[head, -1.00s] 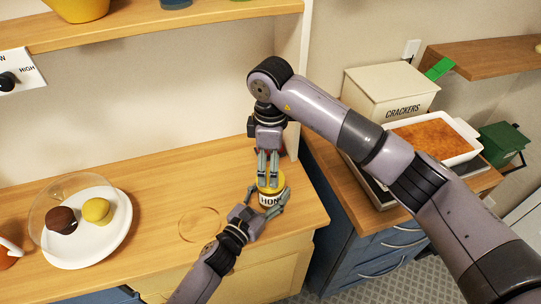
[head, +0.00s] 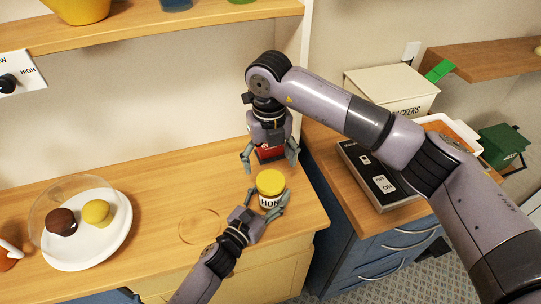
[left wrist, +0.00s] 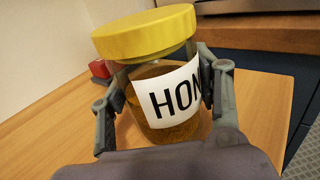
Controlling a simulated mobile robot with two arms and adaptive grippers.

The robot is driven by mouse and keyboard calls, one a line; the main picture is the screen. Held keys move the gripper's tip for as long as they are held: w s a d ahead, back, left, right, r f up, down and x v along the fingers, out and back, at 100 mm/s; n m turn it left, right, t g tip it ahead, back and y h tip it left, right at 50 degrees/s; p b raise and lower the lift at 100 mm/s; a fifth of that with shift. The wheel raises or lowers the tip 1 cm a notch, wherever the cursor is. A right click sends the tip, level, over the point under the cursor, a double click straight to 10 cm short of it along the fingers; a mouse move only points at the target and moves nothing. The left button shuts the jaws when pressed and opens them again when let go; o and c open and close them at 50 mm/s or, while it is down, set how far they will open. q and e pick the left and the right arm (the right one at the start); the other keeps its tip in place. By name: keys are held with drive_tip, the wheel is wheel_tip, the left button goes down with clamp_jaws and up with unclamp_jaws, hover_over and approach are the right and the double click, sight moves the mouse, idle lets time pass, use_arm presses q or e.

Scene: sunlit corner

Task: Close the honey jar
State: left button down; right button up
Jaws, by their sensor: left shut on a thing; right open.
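The honey jar (head: 268,200) stands upright on the wooden counter, with a white label. Its yellow lid (head: 270,182) sits on top and looks level in the head view. In the left wrist view the jar (left wrist: 165,100) holds amber honey, and the lid (left wrist: 145,35) covers its mouth. My left gripper (head: 266,203) is shut around the jar's body, one finger on each side. My right gripper (head: 270,165) is open and empty, just behind the jar and clear of the lid.
A red object (head: 268,153) stands behind the jar, partly hidden by my right gripper. A white plate (head: 75,255) with two cupcakes lies at the left. A faint ring (head: 200,226) is left of the jar. The counter's right edge is close to the jar.

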sight(271, 180)
drive_tip(key=n, duration=0.4)
drive_tip(key=shift+r, duration=0.15)
drive_tip(key=n, duration=0.5)
drive_tip(key=shift+r+n, duration=0.15)
drive_tip(key=shift+n, duration=0.25)
drive_tip(key=n, duration=0.3)
drive_tip(key=shift+d+r+n, duration=0.1)
drive_tip(key=shift+n, duration=0.3)
drive_tip(key=n, duration=0.4)
drive_tip(key=shift+r, duration=0.1)
drive_tip(key=shift+f, duration=4)
drive_tip(key=shift+c, duration=0.6)
